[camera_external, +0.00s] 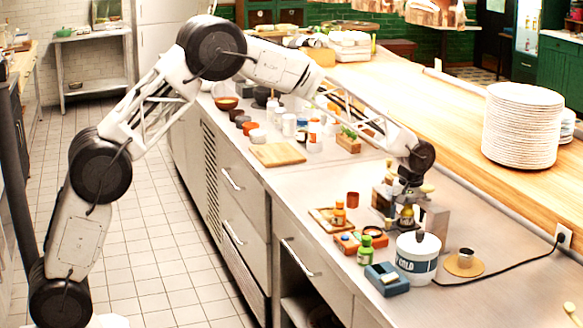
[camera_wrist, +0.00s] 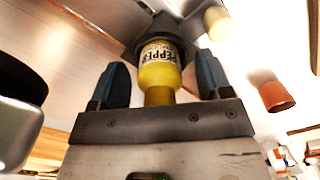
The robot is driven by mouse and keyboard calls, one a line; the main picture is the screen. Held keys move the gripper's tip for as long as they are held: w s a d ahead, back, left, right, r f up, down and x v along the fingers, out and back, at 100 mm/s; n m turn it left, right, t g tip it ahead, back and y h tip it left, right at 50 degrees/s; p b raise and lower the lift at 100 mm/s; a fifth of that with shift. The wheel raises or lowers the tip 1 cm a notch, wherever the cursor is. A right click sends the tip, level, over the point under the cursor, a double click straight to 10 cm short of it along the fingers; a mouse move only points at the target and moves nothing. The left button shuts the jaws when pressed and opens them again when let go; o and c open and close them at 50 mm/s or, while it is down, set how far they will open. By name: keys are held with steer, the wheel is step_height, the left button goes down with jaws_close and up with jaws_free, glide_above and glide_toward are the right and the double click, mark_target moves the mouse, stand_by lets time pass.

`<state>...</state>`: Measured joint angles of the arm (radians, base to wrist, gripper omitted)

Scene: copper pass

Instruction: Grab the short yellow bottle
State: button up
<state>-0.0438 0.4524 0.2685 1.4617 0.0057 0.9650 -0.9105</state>
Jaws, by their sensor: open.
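A short yellow bottle (camera_wrist: 158,68) with a "PEPPER" label and a dark, wide part at its far end shows in the wrist view. It sits between the two dark blue fingers of my gripper (camera_wrist: 162,80), which is open with a narrow gap on each side of the bottle. In the external view, my gripper (camera_external: 406,200) points down at the right part of the steel counter. The yellow bottle (camera_external: 406,216) shows just under it, partly hidden by the gripper.
A white "COLD" pot (camera_external: 416,262) stands in front of the gripper. A copper cup (camera_external: 353,199), an orange bottle (camera_external: 338,214), a green bottle (camera_external: 366,250) and a blue box (camera_external: 387,280) are left of the pot. Plates (camera_external: 522,125) are stacked at right.

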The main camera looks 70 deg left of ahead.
stand_by(0.5)
steer(key=c, duration=0.9)
steer(key=shift+r, duration=0.7)
step_height(320, 180, up, 2)
steer(key=shift+r, duration=0.1)
steer(key=s, duration=0.9)
steer(key=s+r, duration=0.1)
steer(key=s, duration=0.3)
steer(key=shift+s+d+r, duration=0.1)
steer(key=shift+s+d, duration=0.15)
steer(key=shift+d, duration=0.05)
steer(key=shift+s, duration=1.25)
steer(key=shift+r, duration=0.1)
